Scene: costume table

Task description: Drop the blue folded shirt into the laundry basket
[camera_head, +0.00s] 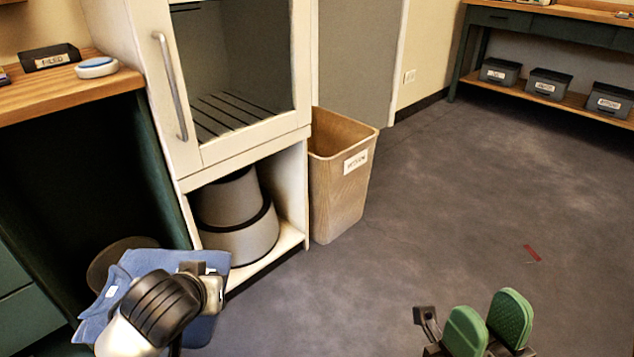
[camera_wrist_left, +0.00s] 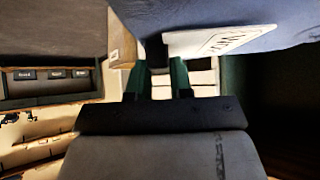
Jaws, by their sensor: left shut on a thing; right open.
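The blue folded shirt (camera_head: 128,275) is at the lower left of the head view, held above the floor, with a small white tag on it. My left gripper (camera_head: 205,285) is shut on it, partly hidden by my own wrist. In the left wrist view, blue cloth (camera_wrist_left: 270,35) with a white label fills the upper right beside the fingers (camera_wrist_left: 158,78). A tall, open wood-coloured bin (camera_head: 335,200) with a white label, the likely laundry basket, stands on the floor right of the white cabinet. My right gripper (camera_head: 488,325) is open and empty at the bottom right.
The white cabinet (camera_head: 250,145) has a glass door and grey rounded bins (camera_head: 235,215) on its lower shelf. A brown round object (camera_head: 112,262) is partly hidden behind the shirt. A wooden counter (camera_head: 75,90) is at left. Open floor (camera_head: 440,200) lies right of the bin.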

